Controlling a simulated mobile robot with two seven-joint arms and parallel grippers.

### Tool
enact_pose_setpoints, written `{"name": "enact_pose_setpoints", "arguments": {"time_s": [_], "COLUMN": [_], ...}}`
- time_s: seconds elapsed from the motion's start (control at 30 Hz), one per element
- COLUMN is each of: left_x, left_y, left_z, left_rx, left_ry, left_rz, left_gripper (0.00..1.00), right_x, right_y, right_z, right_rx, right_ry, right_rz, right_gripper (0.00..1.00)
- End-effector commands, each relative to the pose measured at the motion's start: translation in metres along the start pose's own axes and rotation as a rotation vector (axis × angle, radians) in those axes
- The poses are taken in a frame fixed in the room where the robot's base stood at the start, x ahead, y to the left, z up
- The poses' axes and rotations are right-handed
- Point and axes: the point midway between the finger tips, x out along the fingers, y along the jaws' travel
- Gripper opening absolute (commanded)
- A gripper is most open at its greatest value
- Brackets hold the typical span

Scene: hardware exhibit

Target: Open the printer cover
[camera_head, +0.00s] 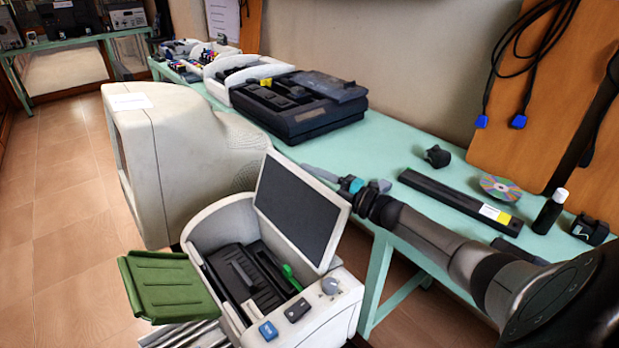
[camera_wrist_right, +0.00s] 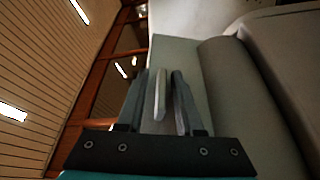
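The printer (camera_head: 345,317) is a white box-shaped machine at the lower middle of the head view, with a black inside showing. Its cover (camera_head: 297,212), a dark panel in a white frame, stands raised and tilted at the back right. My right arm comes in from the right, and its gripper (camera_head: 318,172) is behind the cover's upper edge, with the fingertips hidden by the cover there. In the right wrist view, the two fingers (camera_wrist_right: 160,85) are apart, with a pale narrow piece between them; I cannot tell whether they touch it. My left gripper is not in view.
A green ribbed tray (camera_head: 163,284) sticks out at the printer's left. A large beige monitor (camera_head: 165,150) stands behind it. The green table (camera_head: 400,130) along the wall holds a black device (camera_head: 300,105), a long black bar (camera_head: 460,200), a disc (camera_head: 501,189) and a bottle (camera_head: 549,213). The floor at left is clear.

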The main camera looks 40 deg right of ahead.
Motion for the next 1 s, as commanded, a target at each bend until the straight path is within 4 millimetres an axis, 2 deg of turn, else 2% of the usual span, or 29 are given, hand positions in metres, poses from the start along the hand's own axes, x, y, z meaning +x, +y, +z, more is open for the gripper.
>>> {"name": "enact_pose_setpoints", "arguments": {"time_s": [0.3,0.47,0.57,1.0], "left_x": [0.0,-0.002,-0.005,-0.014], "left_y": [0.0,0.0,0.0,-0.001], "left_z": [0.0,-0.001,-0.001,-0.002], "left_rx": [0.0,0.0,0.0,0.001], "left_ry": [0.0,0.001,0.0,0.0], "left_rz": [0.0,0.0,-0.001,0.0], "left_gripper": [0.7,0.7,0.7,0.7], "right_x": [-0.001,-0.011,-0.024,-0.103], "right_y": [0.0,-0.001,-0.001,-0.001], "right_z": [-0.001,0.0,-0.001,0.0], "right_rx": [0.0,0.0,-0.001,0.001], "right_ry": [0.001,0.001,0.0,-0.001], "right_rz": [0.0,-0.003,-0.005,-0.004], "right_gripper": [0.42,0.42,0.42,0.42]}}
